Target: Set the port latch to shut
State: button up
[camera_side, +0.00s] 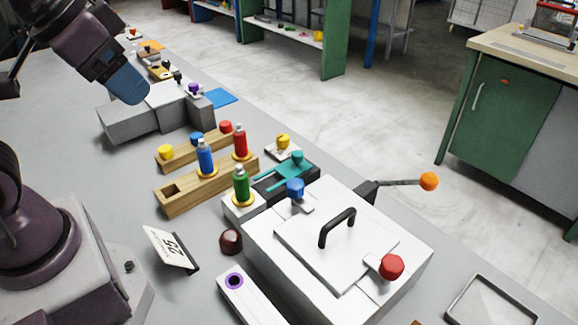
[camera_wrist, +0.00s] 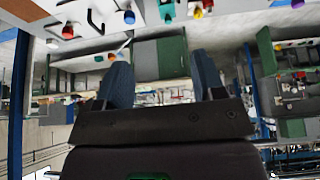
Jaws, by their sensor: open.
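A white press box (camera_side: 285,265) stands at the front right of the table. Its lid has a black handle (camera_side: 338,227). A blue-knobbed latch (camera_side: 295,188) sits on the far left edge and a red-knobbed latch (camera_side: 391,267) on the near right edge. I cannot tell which is the port latch, or how either is set. A lever with an orange ball (camera_side: 429,181) sticks out behind the box. My gripper (camera_side: 128,88) is high at the upper left, well away from the press. In the wrist view my gripper (camera_wrist: 162,78) is open and empty.
Wooden racks (camera_side: 208,187) with coloured bottles stand left of the press. A teal-handled device (camera_side: 285,172) is close behind it. A grey stepped block (camera_side: 155,115) sits below my gripper. A card marked 25 (camera_side: 170,247) and a brown dome (camera_side: 230,242) are at the front.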

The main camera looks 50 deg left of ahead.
dwell(0.4)
jog(key=shift+c, duration=0.8)
jog(key=n+g, duration=0.3)
jog(key=g, duration=0.3)
send_near(298, 152)
jog(key=f, duration=1)
jog(key=shift+s+f, duration=0.15)
jog(key=shift+s, duration=0.05)
